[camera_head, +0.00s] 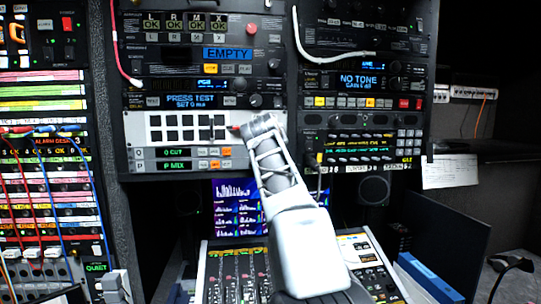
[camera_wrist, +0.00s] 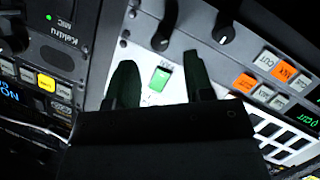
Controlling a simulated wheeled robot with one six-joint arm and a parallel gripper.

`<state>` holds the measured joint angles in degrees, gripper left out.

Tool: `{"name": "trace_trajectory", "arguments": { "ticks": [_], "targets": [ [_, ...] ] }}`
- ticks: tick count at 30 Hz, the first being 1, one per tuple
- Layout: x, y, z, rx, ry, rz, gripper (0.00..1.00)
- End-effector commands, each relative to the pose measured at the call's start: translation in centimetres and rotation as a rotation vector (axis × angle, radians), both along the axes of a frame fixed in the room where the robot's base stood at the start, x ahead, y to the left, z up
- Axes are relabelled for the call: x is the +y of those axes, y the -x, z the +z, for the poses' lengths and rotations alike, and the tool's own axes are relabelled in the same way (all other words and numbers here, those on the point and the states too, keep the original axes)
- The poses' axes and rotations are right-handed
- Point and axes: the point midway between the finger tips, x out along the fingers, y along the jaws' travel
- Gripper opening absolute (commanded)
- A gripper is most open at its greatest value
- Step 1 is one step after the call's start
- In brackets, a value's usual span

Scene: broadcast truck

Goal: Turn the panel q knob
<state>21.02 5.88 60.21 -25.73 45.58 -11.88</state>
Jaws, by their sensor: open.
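In the wrist view my gripper (camera_wrist: 158,61) is open, with its two dark fingers either side of a lit green button (camera_wrist: 160,79) on a pale panel (camera_wrist: 142,52). A black knob (camera_wrist: 160,41) stands on that panel just beyond the fingertips. Another black knob with a white mark (camera_wrist: 222,35) sits on the panel with orange and white buttons, up and right of the fingers. I cannot read which knob is marked q. In the head view my gripper (camera_head: 236,128) is at the right end of the white button panel (camera_head: 180,115), and my arm hides the knobs there.
Racks of lit equipment flank the spot, with a NO TONE unit (camera_head: 365,80) at upper right. A red cable (camera_head: 115,45) and a white cable (camera_head: 298,35) hang in front of the racks. A mixing desk (camera_head: 208,255) and a screen (camera_head: 235,200) are below.

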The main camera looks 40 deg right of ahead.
Motion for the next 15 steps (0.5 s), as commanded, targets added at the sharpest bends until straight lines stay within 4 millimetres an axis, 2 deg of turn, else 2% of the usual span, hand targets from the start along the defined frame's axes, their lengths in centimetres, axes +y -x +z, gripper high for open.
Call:
{"name": "trace_trajectory", "arguments": {
  "ticks": [6,15],
  "targets": [
    [2.9,3.4,1.1,-0.003,0.002,0.002,0.48],
    [5.4,6.3,2.5,-0.001,0.001,0.001,0.48]
  ]
}}
